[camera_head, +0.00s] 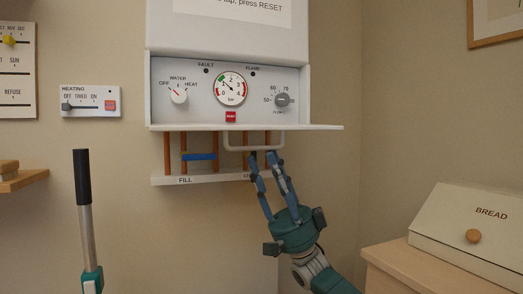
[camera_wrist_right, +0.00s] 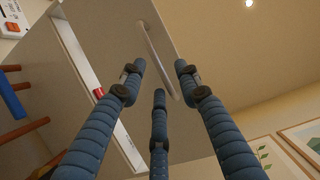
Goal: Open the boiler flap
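The boiler (camera_head: 228,28) is a white wall unit. Its flap (camera_head: 320,127) is folded down and looks about level, seen nearly edge-on in the head view. The control panel with dial, knobs and red button is exposed. The flap's pale bar handle (camera_head: 254,148) hangs below it. My right gripper (camera_head: 261,155) is under the flap, fingers pointing up, fingertips close to the handle's right part. In the right wrist view the fingers are spread and the handle (camera_wrist_right: 158,60) shows beyond and between the tips; contact cannot be told. My left gripper is not in view.
Copper pipes (camera_head: 169,153) with a blue lever (camera_head: 199,157) and a white labelled strip (camera_head: 200,180) are below the boiler. A bread box (camera_head: 463,232) stands on a wooden cabinet at right. A black-topped pole (camera_head: 84,190) stands at left. A heating switch (camera_head: 90,101) is on the wall.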

